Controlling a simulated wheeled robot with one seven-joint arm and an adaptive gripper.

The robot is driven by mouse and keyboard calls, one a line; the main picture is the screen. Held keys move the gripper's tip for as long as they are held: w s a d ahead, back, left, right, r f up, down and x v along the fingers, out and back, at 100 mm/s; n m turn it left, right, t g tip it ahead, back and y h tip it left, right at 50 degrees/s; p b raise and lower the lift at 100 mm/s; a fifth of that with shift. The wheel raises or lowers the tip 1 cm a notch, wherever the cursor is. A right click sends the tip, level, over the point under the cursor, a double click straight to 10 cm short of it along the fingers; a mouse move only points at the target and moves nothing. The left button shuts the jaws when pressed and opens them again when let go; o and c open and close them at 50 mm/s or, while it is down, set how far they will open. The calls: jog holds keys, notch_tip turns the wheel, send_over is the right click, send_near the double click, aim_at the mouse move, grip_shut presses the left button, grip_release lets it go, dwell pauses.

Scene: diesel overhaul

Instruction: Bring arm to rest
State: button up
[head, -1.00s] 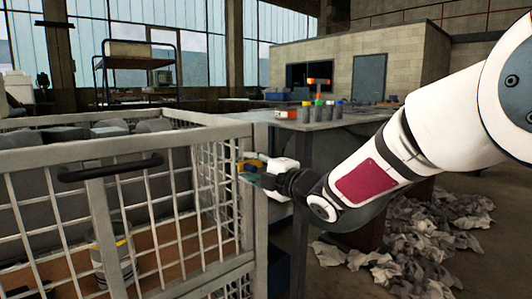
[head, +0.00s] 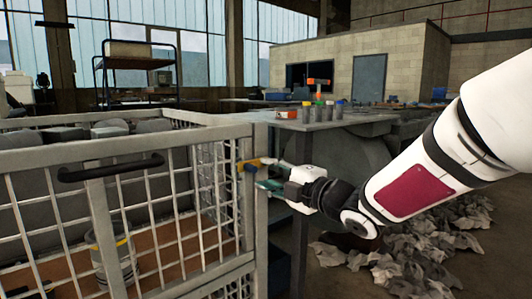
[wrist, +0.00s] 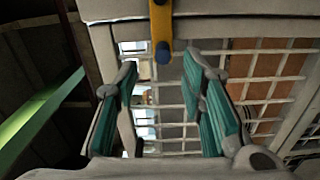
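My gripper (head: 264,178) is at the front right corner post of a grey mesh cage (head: 92,150). In the wrist view my gripper (wrist: 162,80) has its two teal-padded fingers spread apart, with nothing between them. A yellow latch (head: 258,162) sits on the cage's corner post, just above and beyond the fingers in the head view. The yellow latch also shows in the wrist view (wrist: 161,30), at the top past the fingertips. The fingers look clear of it. My arm reaches in from the right.
The cage holds grey parts and a cylinder with a yellow band (head: 113,257). Behind my gripper stands a workbench (head: 345,124) with several colour-capped cylinders (head: 322,111). Crumpled rags (head: 420,255) lie on the floor below my arm. A shelf cart (head: 137,62) stands at the back left.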

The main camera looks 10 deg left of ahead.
jog(key=s+d+f+m+h, duration=0.1)
jog(key=s+d+m+h, duration=0.2)
jog(key=d+m+h, duration=0.35)
jog(key=s+d+f+m+h, duration=0.1)
jog(key=s+d+m+h, duration=0.25)
jog(key=d, duration=0.65)
jog(key=s+d+f+m+h, duration=0.1)
jog(key=s+d+m+h, duration=0.25)
jog(key=d+m, duration=0.4)
jog(key=s+d+f+m+g+h+p, duration=0.1)
jog(key=s+d+f+m+g, duration=0.1)
jog(key=s+d, duration=0.35)
jog(key=s+d+f+m+g+h, duration=0.1)
jog(key=s+d+f+m+g, duration=0.15)
jog(key=s, duration=0.55)
jog(key=s+a+f+m+g+y, duration=0.1)
jog(key=s+f+m+g, duration=0.15)
jog(key=s, duration=0.75)
jog(key=s+f+m+g, duration=0.1)
jog(key=s+m+g, duration=0.3)
jog(key=s, duration=0.7)
notch_tip(320, 180, up, 40)
jog(key=t+p, duration=0.4)
jog(key=p, duration=3.4)
jog(key=shift+w+n, duration=0.35)
jog(key=shift+w, duration=0.1)
